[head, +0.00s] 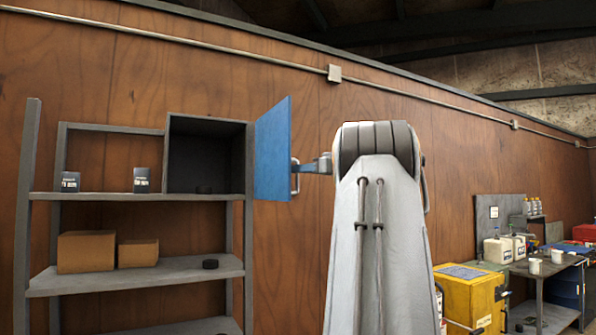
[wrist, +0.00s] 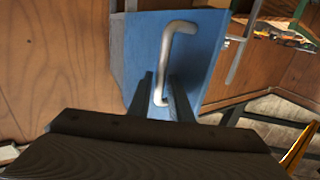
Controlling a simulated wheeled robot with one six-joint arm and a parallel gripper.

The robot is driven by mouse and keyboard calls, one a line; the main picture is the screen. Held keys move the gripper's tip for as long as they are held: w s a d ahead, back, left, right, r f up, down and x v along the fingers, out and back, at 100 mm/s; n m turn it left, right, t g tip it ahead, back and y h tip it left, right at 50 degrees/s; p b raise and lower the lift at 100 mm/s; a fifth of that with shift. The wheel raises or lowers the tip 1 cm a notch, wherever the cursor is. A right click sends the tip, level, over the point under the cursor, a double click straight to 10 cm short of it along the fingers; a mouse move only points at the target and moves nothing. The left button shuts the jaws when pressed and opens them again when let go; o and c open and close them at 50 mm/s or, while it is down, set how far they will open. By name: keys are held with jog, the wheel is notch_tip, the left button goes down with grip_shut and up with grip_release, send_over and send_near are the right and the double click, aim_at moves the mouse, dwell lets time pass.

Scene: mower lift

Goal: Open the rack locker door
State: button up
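The fingers look apart, with small gaps beside the bar.
The grey shelf rack (head: 135,197) holds two small dark boxes, with two cardboard boxes (head: 86,252) and a dark puck (head: 210,264) below. A yellow cabinet (head: 470,297) and a workbench (head: 545,268) with containers stand at the right. A wood-panel wall runs behind.

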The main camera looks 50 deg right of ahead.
jog(key=s+d+b, duration=0.1)
jog(key=s+b, duration=0.2)
jog(key=s, duration=0.4)
jog(key=shift+s, duration=0.35)
dwell(0.4)
